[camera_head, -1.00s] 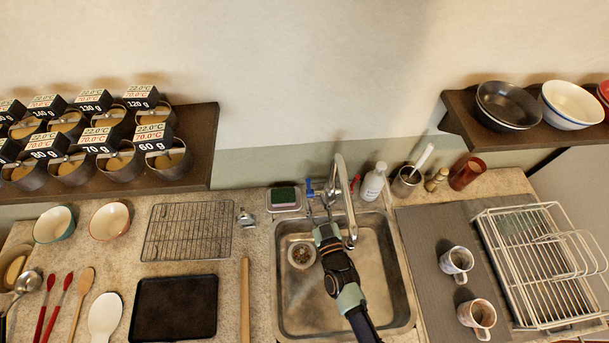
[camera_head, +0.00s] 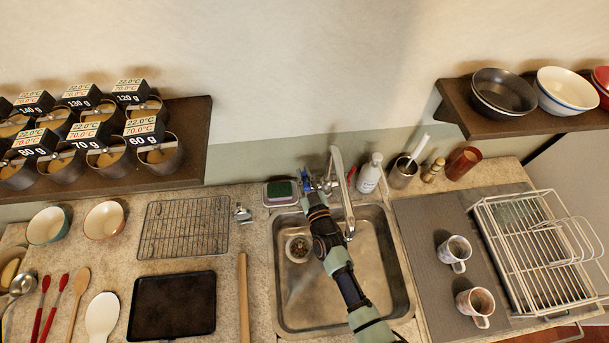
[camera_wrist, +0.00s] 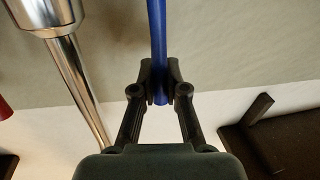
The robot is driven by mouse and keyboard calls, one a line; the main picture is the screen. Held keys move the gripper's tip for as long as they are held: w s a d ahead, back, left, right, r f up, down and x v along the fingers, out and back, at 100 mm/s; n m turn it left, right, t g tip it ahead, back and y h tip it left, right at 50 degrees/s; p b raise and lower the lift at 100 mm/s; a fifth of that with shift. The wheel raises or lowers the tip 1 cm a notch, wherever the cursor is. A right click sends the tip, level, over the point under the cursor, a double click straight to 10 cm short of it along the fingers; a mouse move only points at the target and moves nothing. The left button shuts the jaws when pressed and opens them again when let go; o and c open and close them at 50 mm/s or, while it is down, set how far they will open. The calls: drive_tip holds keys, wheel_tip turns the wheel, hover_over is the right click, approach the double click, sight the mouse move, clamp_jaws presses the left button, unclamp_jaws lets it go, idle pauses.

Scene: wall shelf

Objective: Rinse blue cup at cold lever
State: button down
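My gripper (camera_wrist: 160,88) is at the tap behind the sink. In the wrist view its two fingers are closed in on both sides of the blue cold lever (camera_wrist: 158,40), which runs between the fingertips. In the head view the blue lever (camera_head: 306,174) shows just beyond my gripper (camera_head: 308,186). The chrome tap (camera_head: 340,185) stands just right of my gripper. A pale bluish-grey cup (camera_head: 455,252) stands on the grey mat right of the sink, apart from my gripper. A pinkish cup (camera_head: 476,306) stands in front of it.
The metal sink (camera_head: 375,285) holds only its drain (camera_head: 298,249). A soap bottle (camera_head: 370,174) and utensil pot (camera_head: 403,173) stand right of the tap. A sponge tray (camera_head: 281,193) lies to the left. A white dish rack (camera_head: 540,250) is at the right.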

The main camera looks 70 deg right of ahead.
idle(0.3)
drive_tip(key=b, duration=0.1)
drive_tip(key=f+b, duration=0.1)
drive_tip(key=shift+s+a+b, duration=0.1)
drive_tip(key=shift+a+b, duration=0.1)
drive_tip(key=shift+b, duration=0.1)
drive_tip(key=shift+s+a+f+t+h+b, duration=0.1)
drive_tip(key=shift+a+f+t+h+b, duration=0.2)
drive_tip(key=shift+b, duration=0.65)
drive_tip(key=shift+s+a+r+n+t+h+b, duration=0.15)
drive_tip(key=shift+r+t+h+b, duration=0.15)
drive_tip(key=shift+b, duration=0.3)
drive_tip(key=shift+s+a+r+n+t+h+b, duration=0.1)
drive_tip(key=shift+a+r+n+t+b, duration=0.1)
drive_tip(key=shift+r+b, duration=0.3)
drive_tip(key=c, duration=1.2)
unclamp_jaws()
drive_tip(key=shift+f, duration=0.15)
drive_tip(key=v, duration=1.2)
